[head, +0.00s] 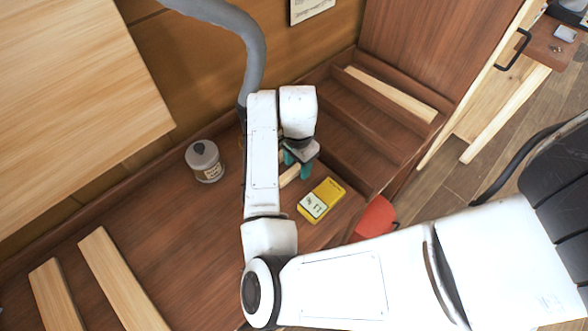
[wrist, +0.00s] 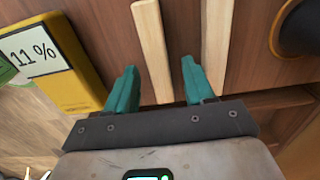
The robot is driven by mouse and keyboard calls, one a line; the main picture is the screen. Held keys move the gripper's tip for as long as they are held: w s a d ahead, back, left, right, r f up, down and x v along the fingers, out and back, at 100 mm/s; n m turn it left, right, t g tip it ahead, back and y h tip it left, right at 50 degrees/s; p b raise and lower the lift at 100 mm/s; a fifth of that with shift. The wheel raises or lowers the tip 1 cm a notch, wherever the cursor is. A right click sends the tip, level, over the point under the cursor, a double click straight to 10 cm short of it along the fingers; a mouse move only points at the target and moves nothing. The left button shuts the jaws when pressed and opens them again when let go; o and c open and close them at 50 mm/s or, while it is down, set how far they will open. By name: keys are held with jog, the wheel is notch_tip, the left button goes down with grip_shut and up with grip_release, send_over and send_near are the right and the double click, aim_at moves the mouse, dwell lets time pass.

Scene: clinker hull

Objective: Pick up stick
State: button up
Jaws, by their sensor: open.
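A short pale wooden stick (head: 290,176) lies on the brown bench top beneath my gripper (head: 299,161), partly hidden by it in the head view. In the wrist view this stick (wrist: 152,45) runs from the top edge down to between the two teal fingertips of my gripper (wrist: 159,76). The fingers are open, with a gap on both sides of the stick. I cannot tell how far above the bench the fingertips are. A second pale strip (wrist: 215,45) lies just right of the right finger in the wrist view.
A yellow box (head: 321,200) lies close beside the stick; it also shows in the wrist view (wrist: 60,65). A grey-lidded jar (head: 205,161) stands left of my arm. A long pale strip (head: 392,94) lies in a recess at the back right. Pale boards (head: 118,275) lie front left.

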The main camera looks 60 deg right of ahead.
jog(key=shift+c, duration=0.3)
grip_shut()
jog(key=shift+r, duration=0.15)
